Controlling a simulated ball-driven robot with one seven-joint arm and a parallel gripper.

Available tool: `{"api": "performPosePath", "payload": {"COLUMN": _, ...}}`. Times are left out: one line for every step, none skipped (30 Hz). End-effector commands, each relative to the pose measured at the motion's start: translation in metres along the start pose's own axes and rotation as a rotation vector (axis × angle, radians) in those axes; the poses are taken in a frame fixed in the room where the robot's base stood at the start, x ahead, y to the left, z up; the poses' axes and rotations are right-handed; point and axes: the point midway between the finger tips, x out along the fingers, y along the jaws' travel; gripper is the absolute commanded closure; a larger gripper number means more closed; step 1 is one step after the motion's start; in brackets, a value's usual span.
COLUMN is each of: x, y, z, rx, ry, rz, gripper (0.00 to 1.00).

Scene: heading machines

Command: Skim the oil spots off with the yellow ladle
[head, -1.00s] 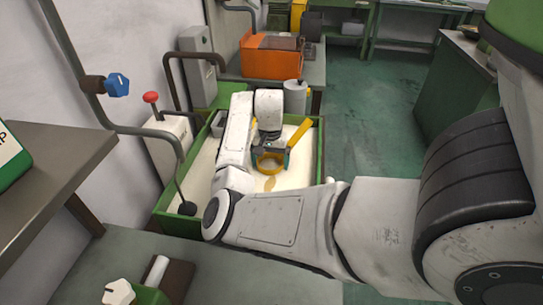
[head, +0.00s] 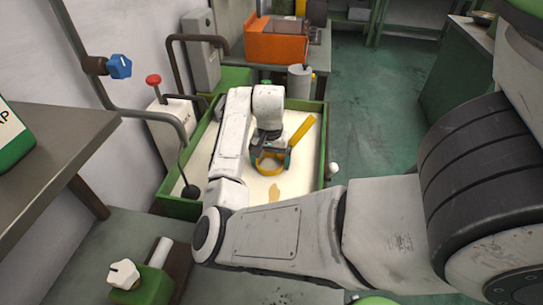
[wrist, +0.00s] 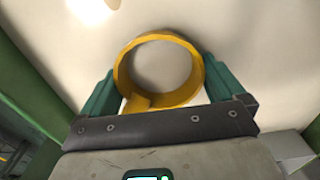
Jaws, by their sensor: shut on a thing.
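The yellow ladle (head: 302,131) is in my gripper (head: 270,157), over the pale liquid in the green-rimmed tank (head: 321,150). Its ring-shaped head sits between the teal fingers and its handle slants up to the right. In the wrist view the yellow ladle (wrist: 124,73) shows as a ring between the fingers of my gripper (wrist: 165,87), which is shut on it. A tan oil spot (head: 275,191) lies on the liquid just in front of the ladle. A tan patch, likely oil (wrist: 92,9), shows at the wrist view's top edge. My arm hides part of the tank.
A grey pipe with a blue knob (head: 120,66) and a red-topped lever (head: 153,79) stand left of the tank. An orange box (head: 279,42) and grey cylinder (head: 299,81) are behind it. A grey shelf (head: 65,145) juts in at left. Green floor (head: 365,120) is open at right.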

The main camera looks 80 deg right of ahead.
Motion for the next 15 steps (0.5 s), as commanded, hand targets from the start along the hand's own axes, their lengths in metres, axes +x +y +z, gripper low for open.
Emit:
{"api": "performPosePath", "payload": {"x": 0.0, "y": -0.001, "z": 0.004, "rx": -0.002, "ry": 0.001, "rz": 0.0, "gripper": 0.28}}
{"api": "performPosePath", "payload": {"x": 0.0, "y": 0.0, "z": 0.005, "rx": -0.001, "ry": 0.001, "rz": 0.0, "gripper": 0.28}}
{"api": "performPosePath", "payload": {"x": 0.001, "y": 0.0, "z": 0.008, "rx": -0.001, "ry": 0.001, "rz": 0.0, "gripper": 0.28}}
{"api": "performPosePath", "payload": {"x": 0.001, "y": 0.0, "z": 0.01, "rx": -0.001, "ry": 0.001, "rz": 0.0, "gripper": 0.28}}
{"api": "performPosePath", "payload": {"x": 0.001, "y": -0.001, "z": 0.012, "rx": -0.001, "ry": 0.001, "rz": 0.0, "gripper": 0.28}}
{"api": "performPosePath", "payload": {"x": 0.001, "y": 0.0, "z": 0.014, "rx": -0.001, "ry": 0.002, "rz": 0.0, "gripper": 0.28}}
{"api": "performPosePath", "payload": {"x": 0.001, "y": 0.0, "z": 0.016, "rx": -0.001, "ry": 0.002, "rz": 0.0, "gripper": 0.28}}
{"api": "performPosePath", "payload": {"x": 0.001, "y": -0.001, "z": 0.018, "rx": -0.002, "ry": 0.002, "rz": 0.0, "gripper": 0.28}}
{"api": "performPosePath", "payload": {"x": 0.001, "y": -0.001, "z": 0.02, "rx": -0.002, "ry": 0.002, "rz": 0.0, "gripper": 0.28}}
{"api": "performPosePath", "payload": {"x": 0.001, "y": 0.0, "z": 0.022, "rx": -0.001, "ry": 0.002, "rz": 0.0, "gripper": 0.28}}
{"api": "performPosePath", "payload": {"x": 0.001, "y": 0.0, "z": 0.024, "rx": 0.0, "ry": 0.001, "rz": 0.0, "gripper": 0.28}}
{"api": "performPosePath", "payload": {"x": 0.001, "y": 0.0, "z": 0.027, "rx": -0.001, "ry": 0.001, "rz": 0.0, "gripper": 0.28}}
{"api": "performPosePath", "payload": {"x": 0.001, "y": -0.001, "z": 0.029, "rx": -0.001, "ry": 0.001, "rz": 0.0, "gripper": 0.28}}
{"api": "performPosePath", "payload": {"x": 0.001, "y": 0.0, "z": 0.031, "rx": -0.001, "ry": 0.001, "rz": 0.0, "gripper": 0.28}}
{"api": "performPosePath", "payload": {"x": 0.001, "y": 0.0, "z": 0.033, "rx": -0.001, "ry": 0.001, "rz": 0.0, "gripper": 0.28}}
